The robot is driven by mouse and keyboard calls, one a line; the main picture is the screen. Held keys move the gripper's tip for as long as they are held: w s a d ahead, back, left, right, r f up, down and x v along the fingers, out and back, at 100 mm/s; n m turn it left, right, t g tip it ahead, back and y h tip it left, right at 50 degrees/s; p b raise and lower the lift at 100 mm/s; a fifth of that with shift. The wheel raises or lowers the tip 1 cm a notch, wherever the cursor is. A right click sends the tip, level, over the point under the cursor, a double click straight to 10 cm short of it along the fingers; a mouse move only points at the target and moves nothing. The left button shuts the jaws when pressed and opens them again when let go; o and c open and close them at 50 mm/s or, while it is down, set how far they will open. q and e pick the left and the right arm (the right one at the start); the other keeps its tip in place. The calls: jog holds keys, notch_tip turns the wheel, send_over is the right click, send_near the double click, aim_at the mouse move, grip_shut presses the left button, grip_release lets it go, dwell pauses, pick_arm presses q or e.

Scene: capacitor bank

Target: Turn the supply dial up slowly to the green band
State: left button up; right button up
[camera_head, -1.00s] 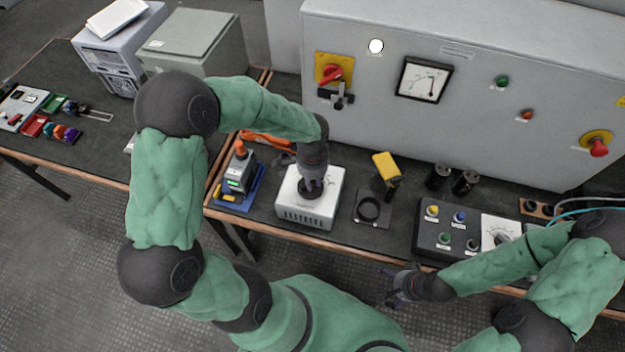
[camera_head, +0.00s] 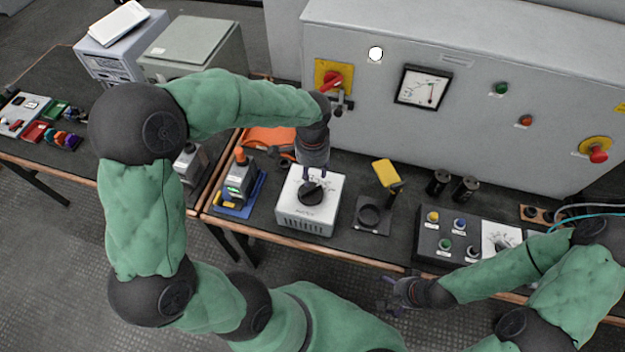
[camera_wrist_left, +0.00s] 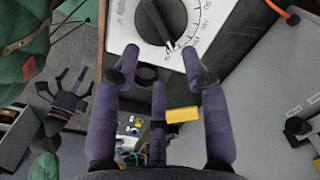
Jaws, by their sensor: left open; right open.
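The supply dial (camera_head: 311,193) is a black knob on top of a white box (camera_head: 305,222) on the bench. It also shows at the top of the left wrist view (camera_wrist_left: 160,22), with scale marks around it. My left gripper (camera_head: 316,172) is open just above the dial, its fingers apart and holding nothing. In the left wrist view its fingertips (camera_wrist_left: 160,52) spread below the knob. A panel meter (camera_head: 424,87) with a red needle hangs behind; I cannot read its scale or band. My right gripper (camera_head: 388,295) is open and empty before the bench front.
Left of the box stands a grey-and-blue device (camera_head: 240,182) with an orange top. The grey cabinet (camera_head: 470,130) closes off the back.

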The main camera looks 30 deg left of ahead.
aim_at(310, 189)
pick_arm(q)
notch_tip(310, 189, up, 3)
jog(key=shift+r, duration=0.2)
dwell(4.3)
jog(key=o, duration=0.8)
jog(key=shift+s+a+f+n, duration=0.1)
jog(key=shift+f+n, duration=0.2)
jog(key=shift+f, duration=0.1)
jog(key=o, duration=0.3)
jog(key=shift+s+a+f+n+b, duration=0.1)
jog(key=shift+a+f+n+b, duration=0.1)
jog(key=shift+f+n, duration=0.45)
jog(key=shift+a+f+n+b, duration=0.1)
jog(key=shift+f+n+b, duration=0.1)
jog(key=shift+f+n, duration=0.4)
notch_tip(310, 189, down, 10)
jog(key=b, duration=0.3)
jog(key=shift+f, duration=0.25)
